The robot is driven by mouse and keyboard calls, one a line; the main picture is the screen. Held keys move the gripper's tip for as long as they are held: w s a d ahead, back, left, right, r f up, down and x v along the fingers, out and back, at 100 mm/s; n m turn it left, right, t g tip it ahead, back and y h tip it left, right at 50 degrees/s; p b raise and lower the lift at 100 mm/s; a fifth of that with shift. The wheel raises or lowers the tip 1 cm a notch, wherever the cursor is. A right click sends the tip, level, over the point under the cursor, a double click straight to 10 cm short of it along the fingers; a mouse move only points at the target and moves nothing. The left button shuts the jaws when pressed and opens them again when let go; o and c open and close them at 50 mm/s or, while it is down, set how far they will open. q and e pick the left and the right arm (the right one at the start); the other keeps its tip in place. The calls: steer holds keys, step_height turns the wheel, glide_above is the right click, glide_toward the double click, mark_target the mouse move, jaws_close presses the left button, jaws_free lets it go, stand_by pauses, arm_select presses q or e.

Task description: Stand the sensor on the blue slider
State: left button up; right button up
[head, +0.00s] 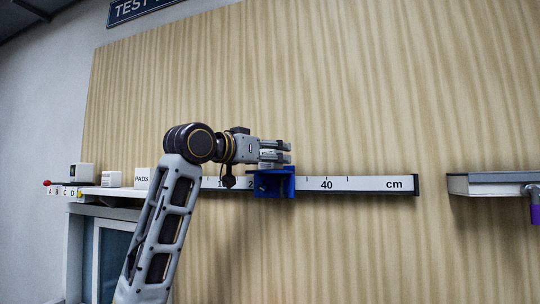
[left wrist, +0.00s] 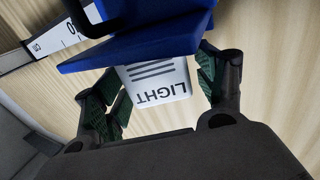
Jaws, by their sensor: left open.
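The blue slider (head: 272,186) sits on the white cm rail (head: 370,184) on the wooden wall. In the left wrist view the slider (left wrist: 150,38) crosses the top of the picture. A white sensor (left wrist: 157,78) marked LIGHT, its lettering upside down in this view, is right against the slider's blue plate and appears to rest on it; its far end is hidden by the slider. My left gripper (head: 276,151) is just above the slider in the head view. In the wrist view its open fingers (left wrist: 162,90) are on both sides of the sensor, with small gaps visible. My right gripper is not in view.
At the left, a shelf (head: 104,192) lettered A to D holds a white box (head: 81,172), a smaller white box (head: 111,179) and a PADS box (head: 142,178). A second shelf (head: 490,187) with a purple-handled fixture (head: 535,214) is at the far right.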

arm_select(q)
steer(key=shift+r, duration=0.15)
steer(key=shift+s+a+b, duration=0.3)
steer(key=shift+s+a, duration=0.1)
steer(key=shift+s, duration=0.1)
steer(key=b+v, duration=0.3)
steer(key=v, duration=0.7)
steer(key=shift+s+a, duration=0.2)
steer(key=shift+a, duration=0.1)
